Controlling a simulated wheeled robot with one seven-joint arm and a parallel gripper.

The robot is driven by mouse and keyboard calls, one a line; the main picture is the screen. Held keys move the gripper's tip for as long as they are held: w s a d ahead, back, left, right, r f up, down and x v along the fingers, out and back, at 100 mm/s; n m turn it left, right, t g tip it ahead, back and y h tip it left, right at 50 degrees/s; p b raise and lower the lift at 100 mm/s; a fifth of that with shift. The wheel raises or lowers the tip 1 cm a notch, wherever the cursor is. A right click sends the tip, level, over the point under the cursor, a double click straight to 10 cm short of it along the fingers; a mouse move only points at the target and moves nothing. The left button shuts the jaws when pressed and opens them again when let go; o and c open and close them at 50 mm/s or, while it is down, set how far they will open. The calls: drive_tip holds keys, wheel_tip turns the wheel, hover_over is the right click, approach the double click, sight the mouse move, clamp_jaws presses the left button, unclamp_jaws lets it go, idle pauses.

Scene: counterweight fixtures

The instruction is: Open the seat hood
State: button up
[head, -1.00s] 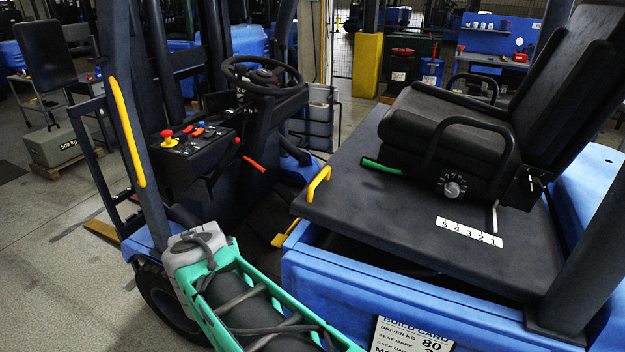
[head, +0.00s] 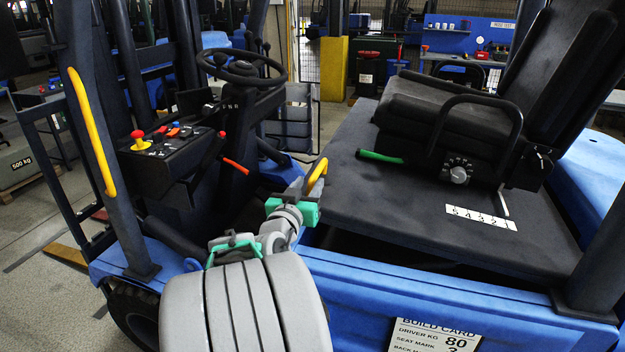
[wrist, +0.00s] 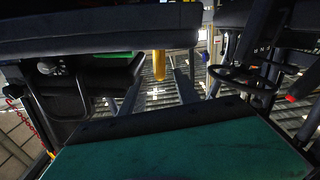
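The seat hood (head: 400,203) is a dark flat plate carrying the black seat (head: 445,118). A dark gap shows between its near edge and the blue truck body (head: 360,290). A yellow handle (head: 317,174) stands at its front left corner. My gripper (head: 292,210), with green fingers, is at this handle, in front of its lower part. Whether the fingers touch or enclose it is hidden. In the wrist view a green part of my own arm fills the bottom, and a dark slab (wrist: 100,28), perhaps the hood, crosses the top.
The steering wheel (head: 242,67) and control panel (head: 170,140) with a red knob stand left of the hood. A green lever (head: 380,156) and dial (head: 459,174) are by the seat. A dark upright post (head: 595,260) rises at the right. A build card (head: 433,335) is on the body.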

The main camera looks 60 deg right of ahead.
sight(318, 169)
drive_tip(key=d, duration=0.2)
drive_tip(key=d+p, duration=0.1)
drive_tip(key=d, duration=0.2)
drive_tip(key=w+d+p, duration=0.1)
drive_tip(key=d, duration=0.2)
drive_tip(key=shift+w+f, duration=0.1)
drive_tip(key=shift+f, duration=0.05)
clamp_jaws()
idle(1.1)
